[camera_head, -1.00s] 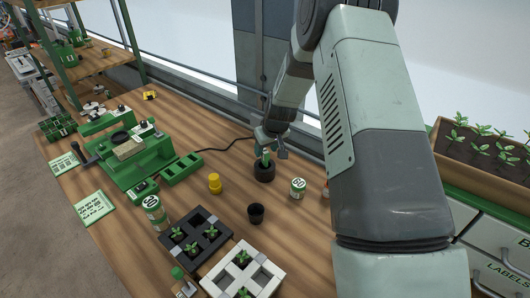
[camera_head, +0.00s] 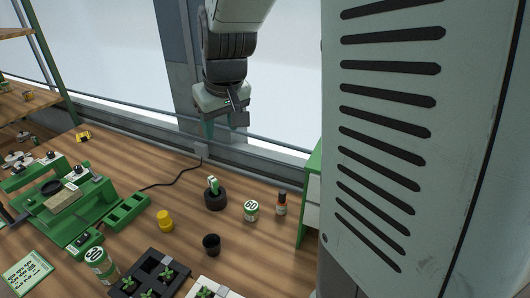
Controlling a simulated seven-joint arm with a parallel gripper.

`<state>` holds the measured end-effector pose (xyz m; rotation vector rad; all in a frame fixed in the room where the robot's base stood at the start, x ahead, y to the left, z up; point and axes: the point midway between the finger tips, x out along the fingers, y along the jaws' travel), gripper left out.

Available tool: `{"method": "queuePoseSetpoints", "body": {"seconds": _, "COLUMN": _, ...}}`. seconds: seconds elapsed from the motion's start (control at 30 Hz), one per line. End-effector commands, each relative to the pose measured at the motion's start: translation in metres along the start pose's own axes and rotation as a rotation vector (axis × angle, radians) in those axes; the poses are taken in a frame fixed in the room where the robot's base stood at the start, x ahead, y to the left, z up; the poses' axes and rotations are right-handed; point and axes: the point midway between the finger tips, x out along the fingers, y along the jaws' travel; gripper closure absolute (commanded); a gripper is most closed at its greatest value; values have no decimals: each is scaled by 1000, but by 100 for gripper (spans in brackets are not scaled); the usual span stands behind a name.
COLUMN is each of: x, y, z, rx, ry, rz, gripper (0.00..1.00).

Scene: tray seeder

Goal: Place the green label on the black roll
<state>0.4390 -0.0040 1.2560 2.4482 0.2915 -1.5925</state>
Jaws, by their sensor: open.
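The black roll (camera_head: 215,202) lies flat on the wooden table, near the middle of the picture. The green label (camera_head: 213,184), with a pale face, stands upright on top of the roll, slightly tilted. It looks to be in or at the roll's centre hole, but I cannot tell how deep it sits. My gripper (camera_head: 223,132) hangs in the air above and behind the roll, fingers pointing down. It is open, empty and apart from the label.
A white-and-green jar marked 60 (camera_head: 251,210) and a small dark-capped bottle (camera_head: 281,204) stand right of the roll. A black pot (camera_head: 211,244) and a yellow jar (camera_head: 166,221) stand in front. A green seeder machine (camera_head: 70,205) is at left. A black cable (camera_head: 175,182) runs behind.

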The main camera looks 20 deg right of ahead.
Motion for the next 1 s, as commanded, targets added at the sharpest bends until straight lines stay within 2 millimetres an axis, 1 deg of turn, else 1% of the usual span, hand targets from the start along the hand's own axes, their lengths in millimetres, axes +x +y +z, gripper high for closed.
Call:
{"method": "queuePoseSetpoints", "body": {"seconds": 0.03, "x": -31, "y": -4, "z": 13, "rx": 16, "ry": 16, "rz": 16, "gripper": 50}}
{"method": "queuePoseSetpoints", "body": {"seconds": 0.07, "x": -45, "y": -6, "z": 22, "rx": 29, "ry": 18, "rz": 23, "gripper": 50}}
{"method": "queuePoseSetpoints", "body": {"seconds": 0.1, "x": -63, "y": -9, "z": 35, "rx": 45, "ry": 22, "rz": 31, "gripper": 50}}
{"method": "queuePoseSetpoints", "body": {"seconds": 0.17, "x": -87, "y": -15, "z": 56, "rx": 71, "ry": 30, "rz": 41, "gripper": 50}}
{"method": "queuePoseSetpoints", "body": {"seconds": 0.2, "x": -102, "y": -19, "z": 70, "rx": 88, "ry": 35, "rz": 46, "gripper": 50}}
{"method": "queuePoseSetpoints", "body": {"seconds": 0.27, "x": -121, "y": -24, "z": 92, "rx": 117, "ry": 44, "rz": 53, "gripper": 50}}
{"method": "queuePoseSetpoints", "body": {"seconds": 0.3, "x": -132, "y": -26, "z": 107, "rx": 138, "ry": 49, "rz": 56, "gripper": 50}}
{"method": "queuePoseSetpoints", "body": {"seconds": 0.4, "x": -150, "y": -33, "z": 141, "rx": 180, "ry": 61, "rz": 60, "gripper": 50}}
{"method": "queuePoseSetpoints", "body": {"seconds": 0.5, "x": -160, "y": -37, "z": 165, "rx": 214, "ry": 69, "rz": 60, "gripper": 50}}
{"method": "queuePoseSetpoints", "body": {"seconds": 0.6, "x": -164, "y": -40, "z": 179, "rx": 233, "ry": 73, "rz": 58, "gripper": 50}}
{"method": "queuePoseSetpoints", "body": {"seconds": 0.7, "x": -166, "y": -41, "z": 184, "rx": 241, "ry": 74, "rz": 57, "gripper": 50}}
{"method": "queuePoseSetpoints", "body": {"seconds": 1.0, "x": -166, "y": -40, "z": 184, "rx": 242, "ry": 74, "rz": 58, "gripper": 50}}
